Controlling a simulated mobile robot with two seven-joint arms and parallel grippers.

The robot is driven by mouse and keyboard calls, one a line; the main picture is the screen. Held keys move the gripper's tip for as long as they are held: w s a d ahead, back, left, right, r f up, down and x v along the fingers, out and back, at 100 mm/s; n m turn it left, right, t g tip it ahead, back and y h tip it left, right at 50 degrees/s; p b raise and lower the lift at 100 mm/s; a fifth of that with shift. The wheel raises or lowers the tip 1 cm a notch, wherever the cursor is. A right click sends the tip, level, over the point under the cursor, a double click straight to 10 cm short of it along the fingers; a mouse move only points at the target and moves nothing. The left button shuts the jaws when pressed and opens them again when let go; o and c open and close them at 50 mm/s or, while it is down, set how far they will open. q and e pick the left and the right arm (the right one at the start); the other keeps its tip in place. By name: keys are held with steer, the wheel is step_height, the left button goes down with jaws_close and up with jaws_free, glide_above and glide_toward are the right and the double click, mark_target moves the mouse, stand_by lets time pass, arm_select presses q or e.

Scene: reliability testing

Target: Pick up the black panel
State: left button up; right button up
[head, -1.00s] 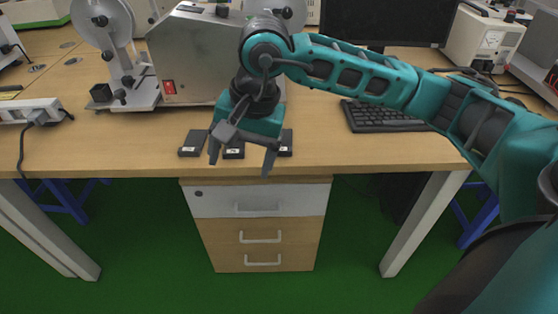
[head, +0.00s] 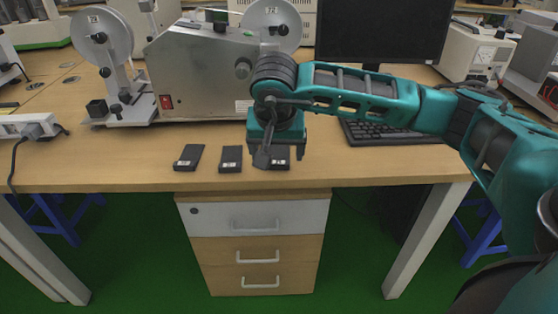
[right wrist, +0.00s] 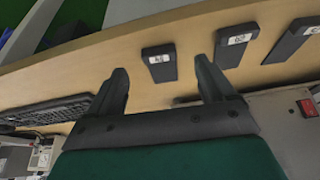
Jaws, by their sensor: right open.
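Several small black panels with pale labels lie near the front edge of the desk. In the head view they are the left panel (head: 188,157), the middle panel (head: 231,159) and the right panel (head: 280,160). My right gripper (head: 271,160) hangs over the right panel and hides part of it. In the right wrist view my right gripper (right wrist: 160,76) is open and empty, and the right panel (right wrist: 159,63) shows between its fingertips. The middle panel (right wrist: 237,46) lies beyond one finger. I cannot tell the exact height of the fingers above the panel. My left gripper is out of view.
A grey metal machine (head: 200,75) with reels stands behind the panels. A black keyboard (head: 390,131) and a monitor (head: 380,35) are to the right. A white power strip (head: 25,126) is at the left. The wooden desk (head: 110,165) is clear left of the panels.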

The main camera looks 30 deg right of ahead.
mark_target(279, 164)
steer(key=b+x, duration=0.1)
steer(key=x, duration=0.3)
steer(key=shift+s+d+f, duration=0.1)
steer(key=shift+f, duration=0.2)
steer(key=c, duration=0.4)
steer(key=shift+r, duration=0.1)
steer(key=c, duration=0.7)
step_height(279, 164, up, 20)
steer(key=p, duration=0.4)
